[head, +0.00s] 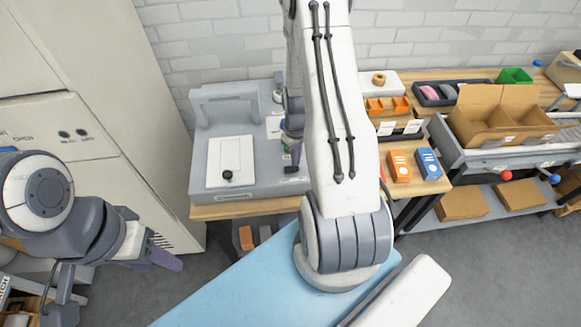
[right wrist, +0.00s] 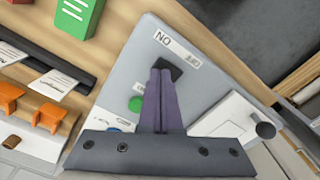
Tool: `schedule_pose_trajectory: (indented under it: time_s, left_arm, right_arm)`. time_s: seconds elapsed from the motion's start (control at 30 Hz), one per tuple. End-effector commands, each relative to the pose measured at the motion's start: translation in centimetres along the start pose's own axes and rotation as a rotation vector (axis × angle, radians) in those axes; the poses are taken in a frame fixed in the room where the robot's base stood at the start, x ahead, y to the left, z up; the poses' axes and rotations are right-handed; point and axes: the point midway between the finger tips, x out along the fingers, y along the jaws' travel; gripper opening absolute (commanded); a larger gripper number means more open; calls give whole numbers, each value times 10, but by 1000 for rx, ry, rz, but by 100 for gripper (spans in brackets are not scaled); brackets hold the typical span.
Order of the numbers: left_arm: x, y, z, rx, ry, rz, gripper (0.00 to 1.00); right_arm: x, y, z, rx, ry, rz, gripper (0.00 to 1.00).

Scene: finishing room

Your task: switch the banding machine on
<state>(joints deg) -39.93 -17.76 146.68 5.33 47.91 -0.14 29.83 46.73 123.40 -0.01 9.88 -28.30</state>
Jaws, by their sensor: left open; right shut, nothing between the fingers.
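The banding machine (head: 268,172) is a grey unit on the wooden bench, with a white plate (head: 230,158) carrying a black knob. In the right wrist view its grey top (right wrist: 205,75) shows a label with "NO" lettering, seen turned, a dark square part (right wrist: 176,66) and a green round part (right wrist: 135,104). My right gripper (right wrist: 162,76) is shut and empty, its purple fingertips over or against the dark square part; contact cannot be told. In the head view my right arm hides part of the machine. My left gripper (head: 162,260) is open, low at the left, away from the machine.
Orange and blue boxes (head: 428,163) stand on the bench right of my arm. Beyond them are a black tray (head: 430,100), a green bin (head: 514,76) and an open cardboard box (head: 480,112). A tall pale cabinet (head: 90,120) stands left. Grey floor lies in front.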

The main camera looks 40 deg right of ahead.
Motion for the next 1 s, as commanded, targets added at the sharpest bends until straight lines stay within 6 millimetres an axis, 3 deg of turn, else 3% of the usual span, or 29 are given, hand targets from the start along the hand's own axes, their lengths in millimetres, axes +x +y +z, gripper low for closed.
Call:
schedule_pose_trajectory:
  time_s: [1.0]
  left_arm:
    - [11,-1,1,0,0,0,50]
  right_arm:
    - [14,0,0,0,0,0,0]
